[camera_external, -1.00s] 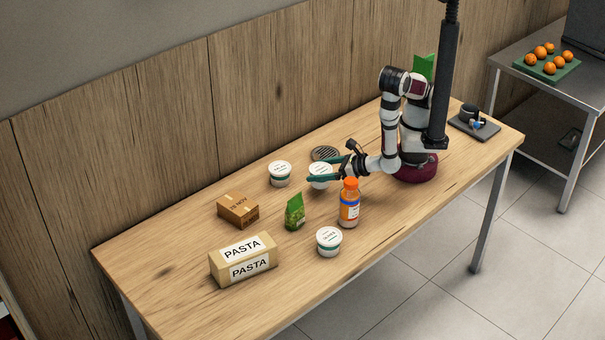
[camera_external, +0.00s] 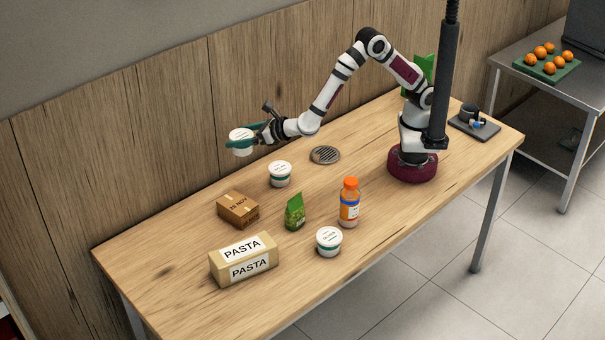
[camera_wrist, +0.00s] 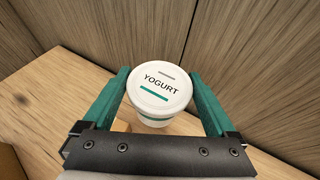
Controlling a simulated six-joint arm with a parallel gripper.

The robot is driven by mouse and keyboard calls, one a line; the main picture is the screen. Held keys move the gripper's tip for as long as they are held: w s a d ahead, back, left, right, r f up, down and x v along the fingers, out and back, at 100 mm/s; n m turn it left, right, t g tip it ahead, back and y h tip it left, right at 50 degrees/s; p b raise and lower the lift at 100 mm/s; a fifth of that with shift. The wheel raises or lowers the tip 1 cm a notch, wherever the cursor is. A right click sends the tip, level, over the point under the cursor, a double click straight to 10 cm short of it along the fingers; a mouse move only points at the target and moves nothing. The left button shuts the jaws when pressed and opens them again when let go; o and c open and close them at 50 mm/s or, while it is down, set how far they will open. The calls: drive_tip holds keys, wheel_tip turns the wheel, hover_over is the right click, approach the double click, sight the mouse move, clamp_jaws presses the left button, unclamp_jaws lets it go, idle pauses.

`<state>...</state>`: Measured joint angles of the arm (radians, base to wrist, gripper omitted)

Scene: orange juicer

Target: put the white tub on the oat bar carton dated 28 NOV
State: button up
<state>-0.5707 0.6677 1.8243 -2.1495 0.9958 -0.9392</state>
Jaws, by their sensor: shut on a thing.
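My gripper (camera_external: 252,138) is shut on a white tub (camera_external: 240,143) with a green band and holds it in the air, toward the back left of the table. In the wrist view the tub (camera_wrist: 160,92) sits upright between the green fingers, and its lid reads YOGURT. The brown oat bar carton (camera_external: 238,209) stands on the table below the held tub, with a clear gap between them. Its printed date ends in NOV; the number is too small to read surely. Its top looks bare.
Two similar tubs stand on the table, one behind (camera_external: 280,174) and one in front (camera_external: 329,242). A green packet (camera_external: 295,212), an orange-capped bottle (camera_external: 349,203) and a PASTA box (camera_external: 243,260) stand near the carton. A round grille (camera_external: 325,155) lies behind. The wooden wall (camera_external: 150,150) is close.

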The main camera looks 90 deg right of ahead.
drive_tip(key=a+f, duration=0.2)
drive_tip(key=a, duration=0.1)
drive_tip(key=a+f, duration=0.2)
drive_tip(key=a, duration=0.2)
drive_tip(key=w+a+f, duration=0.1)
drive_tip(key=a+f, duration=0.1)
drive_tip(key=a, duration=0.1)
drive_tip(key=shift+a+f, duration=0.2)
drive_tip(key=shift+a, duration=0.05)
wheel_tip(320, 180, down, 4)
drive_tip(key=shift+a+f, duration=0.15)
drive_tip(key=o, duration=1.2)
drive_tip(key=shift+c, duration=0.2)
